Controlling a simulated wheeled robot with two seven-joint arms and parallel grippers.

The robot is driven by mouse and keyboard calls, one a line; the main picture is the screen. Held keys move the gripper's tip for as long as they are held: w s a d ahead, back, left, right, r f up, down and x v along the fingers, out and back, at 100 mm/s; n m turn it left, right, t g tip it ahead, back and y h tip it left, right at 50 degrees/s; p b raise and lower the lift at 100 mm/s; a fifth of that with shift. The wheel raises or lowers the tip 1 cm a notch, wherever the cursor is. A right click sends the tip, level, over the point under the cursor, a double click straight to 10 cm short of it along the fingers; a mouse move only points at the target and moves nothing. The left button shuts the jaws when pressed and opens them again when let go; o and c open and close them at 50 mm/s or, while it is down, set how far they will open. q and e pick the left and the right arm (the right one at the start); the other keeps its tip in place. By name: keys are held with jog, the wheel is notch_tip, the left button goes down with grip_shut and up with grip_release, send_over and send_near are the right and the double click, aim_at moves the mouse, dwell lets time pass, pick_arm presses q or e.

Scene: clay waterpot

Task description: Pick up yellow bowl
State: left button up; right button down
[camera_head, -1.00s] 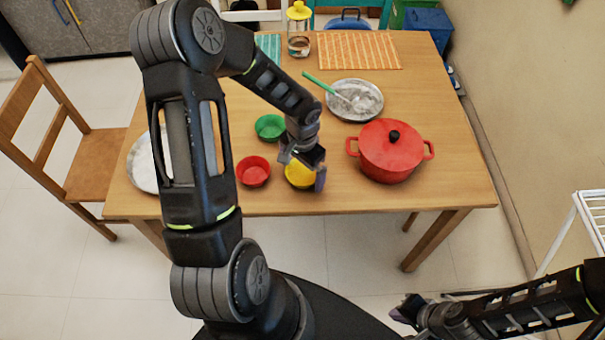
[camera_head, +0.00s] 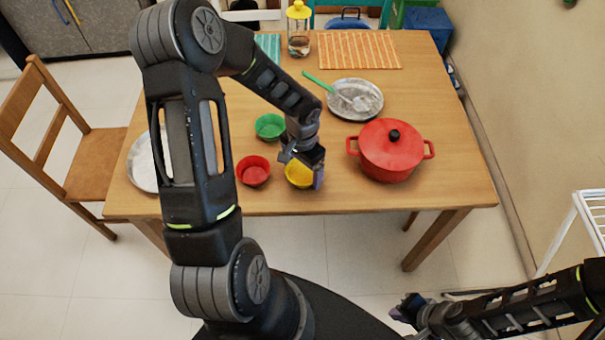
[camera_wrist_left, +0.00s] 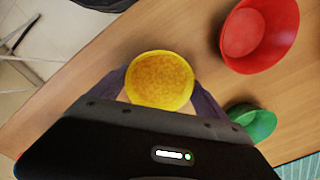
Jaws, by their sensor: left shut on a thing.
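The yellow bowl (camera_head: 298,177) is near the front edge of the wooden table, partly hidden by my left gripper (camera_head: 303,168) in the head view. In the left wrist view, the yellow bowl (camera_wrist_left: 160,80) sits between the two fingers of my left gripper (camera_wrist_left: 160,94), one finger on each side. The left gripper is shut on the bowl. Whether the bowl is off the table is hard to tell. My right gripper (camera_head: 406,309) is low at the bottom right, off the table, and its jaws are too small to read.
A red bowl (camera_head: 253,171) stands just left of the yellow one, with a green bowl (camera_head: 270,126) behind. A red lidded pot (camera_head: 390,155) is to the right. A plate with a green-handled utensil (camera_head: 350,92) lies farther back. A wooden chair (camera_head: 90,160) stands left.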

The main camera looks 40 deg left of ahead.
aim_at(303, 177)
pick_arm(q)
jog(key=shift+c, duration=0.9)
jog(key=shift+r, duration=0.25)
notch_tip(303, 177, up, 10)
jog(key=shift+f+b, duration=0.25)
jog(key=shift+b, duration=0.2)
